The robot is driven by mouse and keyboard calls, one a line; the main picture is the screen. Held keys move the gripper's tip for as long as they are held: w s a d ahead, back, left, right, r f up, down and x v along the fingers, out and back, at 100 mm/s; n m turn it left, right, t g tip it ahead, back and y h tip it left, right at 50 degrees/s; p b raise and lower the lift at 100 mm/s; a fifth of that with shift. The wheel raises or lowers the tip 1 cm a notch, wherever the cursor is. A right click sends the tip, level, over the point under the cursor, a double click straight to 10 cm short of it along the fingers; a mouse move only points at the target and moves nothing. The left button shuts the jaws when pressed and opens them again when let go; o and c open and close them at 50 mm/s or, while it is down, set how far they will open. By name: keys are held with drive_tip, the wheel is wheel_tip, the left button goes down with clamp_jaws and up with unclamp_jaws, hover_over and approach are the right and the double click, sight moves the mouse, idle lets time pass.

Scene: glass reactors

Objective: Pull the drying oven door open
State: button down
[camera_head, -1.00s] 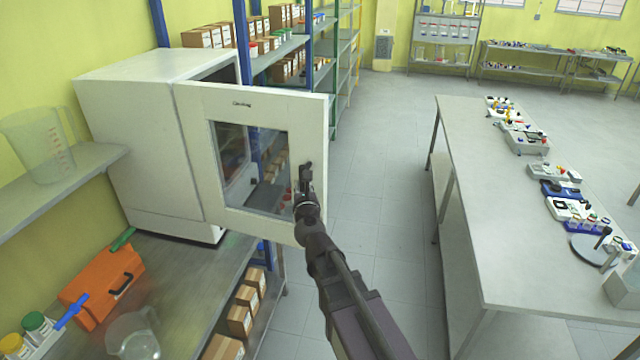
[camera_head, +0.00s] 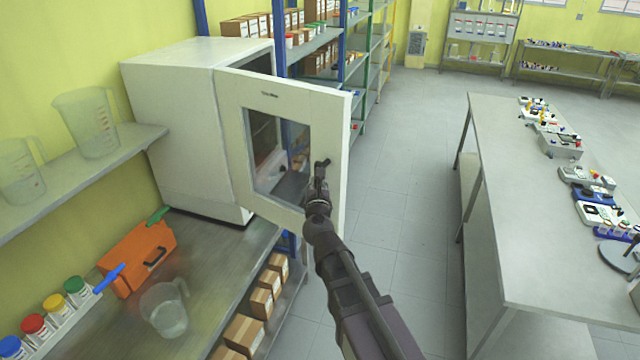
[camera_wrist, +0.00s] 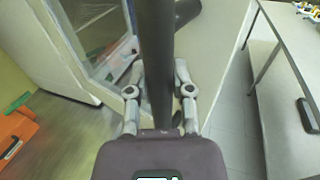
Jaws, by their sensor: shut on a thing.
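The white drying oven (camera_head: 170,130) stands on the metal bench at the left in the head view. Its door (camera_head: 236,110), a white frame around a window, stands well open, swung out toward me. My gripper (camera_head: 319,185) is shut on the dark door handle (camera_head: 322,165) near the door's free edge. In the wrist view the gripper's fingers (camera_wrist: 160,88) close around the dark handle bar (camera_wrist: 157,50), which runs up through the picture. The oven's inside is mostly hidden behind the door.
An orange case (camera_head: 138,258) and a clear beaker (camera_head: 165,310) stand on the bench (camera_head: 215,270), with colour-capped bottles nearby. Measuring jugs sit on a wall shelf (camera_head: 75,180). A long table (camera_head: 540,230) with instruments stands at the right. The floor between (camera_head: 400,200) is clear.

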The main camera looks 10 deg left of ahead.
drive_tip(key=shift+d, duration=0.1)
drive_tip(key=shift+c, duration=2.4)
unclamp_jaws()
drive_tip(key=s+d, duration=0.1)
drive_tip(key=s, duration=0.6)
drive_tip(key=shift+s, duration=0.2)
drive_tip(key=shift+d, duration=0.1)
